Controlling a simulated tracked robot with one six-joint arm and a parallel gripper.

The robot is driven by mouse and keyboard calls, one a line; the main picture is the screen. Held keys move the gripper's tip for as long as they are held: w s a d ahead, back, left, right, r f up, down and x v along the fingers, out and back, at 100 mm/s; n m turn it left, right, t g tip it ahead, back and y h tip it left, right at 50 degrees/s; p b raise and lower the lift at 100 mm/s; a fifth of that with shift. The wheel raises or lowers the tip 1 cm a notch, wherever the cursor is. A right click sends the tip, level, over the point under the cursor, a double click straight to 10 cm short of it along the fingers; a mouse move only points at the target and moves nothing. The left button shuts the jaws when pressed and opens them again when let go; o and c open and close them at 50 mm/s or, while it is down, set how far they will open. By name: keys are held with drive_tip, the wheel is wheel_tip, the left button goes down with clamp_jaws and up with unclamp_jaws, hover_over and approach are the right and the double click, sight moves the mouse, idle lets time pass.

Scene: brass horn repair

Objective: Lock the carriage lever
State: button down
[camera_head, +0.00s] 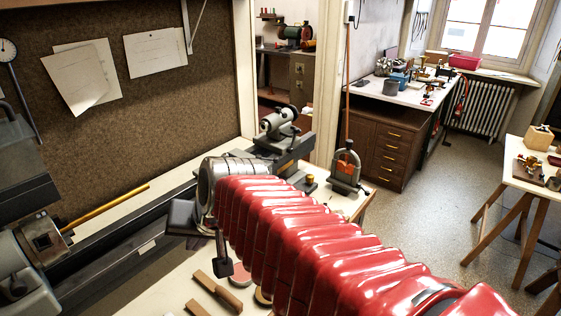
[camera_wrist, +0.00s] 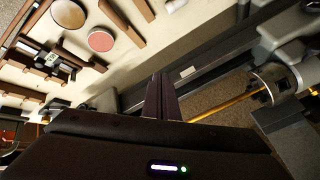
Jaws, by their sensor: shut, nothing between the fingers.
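The lathe bed (camera_head: 112,262) runs from the chuck (camera_head: 42,240) at the left toward the tailstock (camera_head: 275,135). A brass rod (camera_head: 112,207) sticks out of the chuck. The bed (camera_wrist: 200,66), rod (camera_wrist: 225,105) and chuck (camera_wrist: 272,84) also show in the wrist view. My gripper (camera_wrist: 160,88) is shut and empty, its narrow dark fingers over or near the front edge of the bed. In the head view it is a dark shape at the end of my red-sleeved arm. I cannot make out the carriage lever in either view; my arm hides part of the bed.
Wooden tools (camera_head: 213,291) and a reddish disc (camera_head: 237,279) lie on the pale bench in front of the lathe. A pinboard (camera_head: 110,110) is behind. The floor (camera_head: 425,215) at the right is open.

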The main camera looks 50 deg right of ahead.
drive_tip(key=w+d+r+m+t+h, duration=0.1)
drive_tip(key=w+d+m, duration=0.25)
drive_tip(key=d, duration=0.45)
drive_tip(key=w+d+r+m+t+h, duration=0.1)
drive_tip(key=w+d+m, duration=0.1)
drive_tip(key=d+m, duration=0.4)
drive_tip(key=s+d+m+h, duration=0.3)
drive_tip(key=d+m, duration=0.3)
drive_tip(key=d, duration=1.3)
drive_tip(key=shift+r, duration=0.45)
drive_tip(key=shift+d+f+m, duration=0.1)
drive_tip(key=shift+m, duration=0.15)
approach(276, 162)
wheel_tip(276, 162, down, 4)
drive_tip(key=w+d, duration=0.2)
drive_tip(key=shift+w+d+f, duration=0.1)
drive_tip(key=shift+w+d, duration=0.1)
drive_tip(key=shift+w, duration=0.75)
drive_tip(key=shift+w+a, duration=0.1)
drive_tip(key=shift+w, duration=0.1)
